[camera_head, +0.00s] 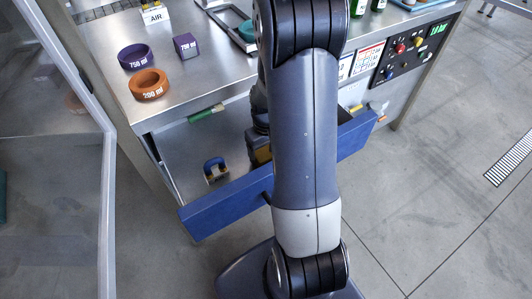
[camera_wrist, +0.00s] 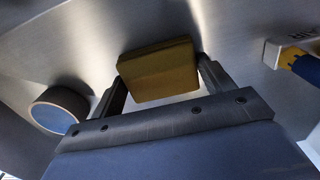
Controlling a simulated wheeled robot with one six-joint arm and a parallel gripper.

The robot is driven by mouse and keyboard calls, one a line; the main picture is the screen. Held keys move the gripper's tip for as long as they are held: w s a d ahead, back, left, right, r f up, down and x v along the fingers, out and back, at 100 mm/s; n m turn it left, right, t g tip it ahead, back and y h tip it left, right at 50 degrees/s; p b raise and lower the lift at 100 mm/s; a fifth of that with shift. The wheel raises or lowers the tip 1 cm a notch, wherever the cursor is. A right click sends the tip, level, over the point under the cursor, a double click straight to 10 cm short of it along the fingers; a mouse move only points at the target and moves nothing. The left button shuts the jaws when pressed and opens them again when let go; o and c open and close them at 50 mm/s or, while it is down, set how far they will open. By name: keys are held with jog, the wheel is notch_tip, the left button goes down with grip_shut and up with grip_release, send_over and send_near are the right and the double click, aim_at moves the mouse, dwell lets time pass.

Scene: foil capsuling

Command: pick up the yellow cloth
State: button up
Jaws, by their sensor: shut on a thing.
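The yellow cloth (camera_wrist: 158,72) is a folded, block-like yellow pad in the wrist view. My gripper (camera_wrist: 160,80) is shut on it, one finger at each side. In the head view, a small part of the cloth (camera_head: 262,153) shows beside my arm, at the open drawer (camera_head: 225,205). My arm hides most of the gripper there. I cannot tell whether the cloth touches the drawer floor.
The wrist view shows a tape roll (camera_wrist: 60,108) at left. On the steel worktop stand a purple ring (camera_head: 135,57), an orange ring (camera_head: 149,85) and a purple block (camera_head: 186,46). A control panel (camera_head: 408,50) is at right.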

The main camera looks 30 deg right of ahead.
aim_at(266, 151)
notch_tip(266, 151, up, 10)
jog(key=shift+p, duration=0.3)
dwell(0.3)
